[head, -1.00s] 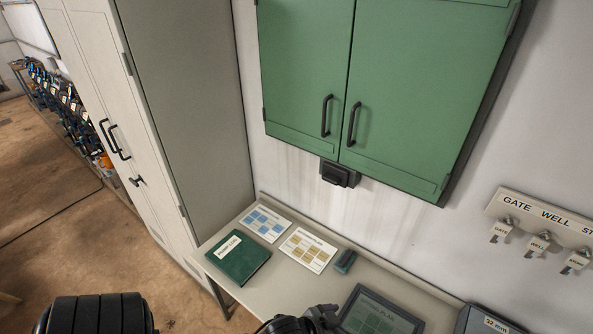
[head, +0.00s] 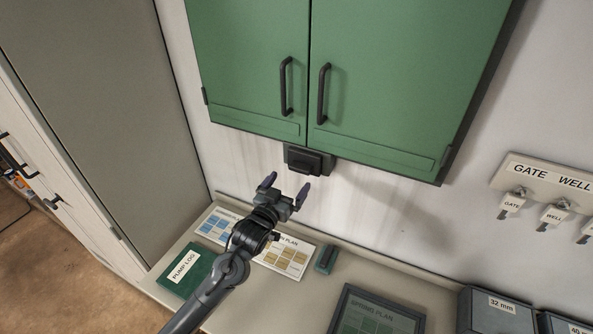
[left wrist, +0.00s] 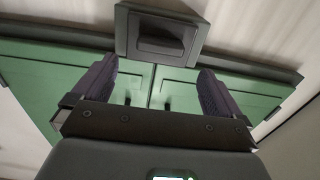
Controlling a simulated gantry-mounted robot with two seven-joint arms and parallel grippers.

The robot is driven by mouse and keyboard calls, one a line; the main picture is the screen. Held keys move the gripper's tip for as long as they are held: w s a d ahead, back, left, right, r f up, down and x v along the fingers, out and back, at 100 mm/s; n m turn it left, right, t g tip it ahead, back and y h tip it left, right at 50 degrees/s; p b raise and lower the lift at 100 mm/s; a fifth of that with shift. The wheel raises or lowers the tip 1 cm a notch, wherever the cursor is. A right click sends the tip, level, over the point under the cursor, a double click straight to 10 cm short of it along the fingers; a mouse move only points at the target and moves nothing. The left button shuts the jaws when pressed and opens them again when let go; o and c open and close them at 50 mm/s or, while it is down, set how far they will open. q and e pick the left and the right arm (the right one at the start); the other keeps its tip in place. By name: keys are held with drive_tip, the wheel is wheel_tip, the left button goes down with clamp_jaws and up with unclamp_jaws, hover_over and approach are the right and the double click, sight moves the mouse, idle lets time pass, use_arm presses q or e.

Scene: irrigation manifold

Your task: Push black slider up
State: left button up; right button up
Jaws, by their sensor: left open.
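The black slider (head: 308,161) sits in a dark housing at the bottom edge of the green wall cabinet (head: 250,60), below the two door handles. In the left wrist view the slider (left wrist: 160,38) shows as a dark block on a grey plate, ahead of the fingers. My left gripper (head: 286,187) is open and empty. It is below and slightly left of the slider in the head view, apart from it, with its fingers pointing up. In the left wrist view the open fingers (left wrist: 155,88) stand either side of the slider's line. My right gripper is not in view.
Below is a desk (head: 300,292) with a green pump log (head: 186,270), plan sheets (head: 285,256), a small green device (head: 326,259) and a framed plan (head: 375,312). A key rack (head: 552,185) hangs at right. The wall around the slider is clear.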

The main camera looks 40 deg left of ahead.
sight(298, 170)
use_arm(q)
drive_tip(key=x, duration=0.6)
drive_tip(key=shift+w+p, duration=0.4)
drive_tip(key=c, duration=1.5)
wheel_tip(298, 170, up, 5)
drive_tip(key=p, duration=0.4)
drive_tip(key=o, duration=1.2)
drive_tip(key=shift+r, duration=0.1)
drive_tip(key=o, duration=0.3)
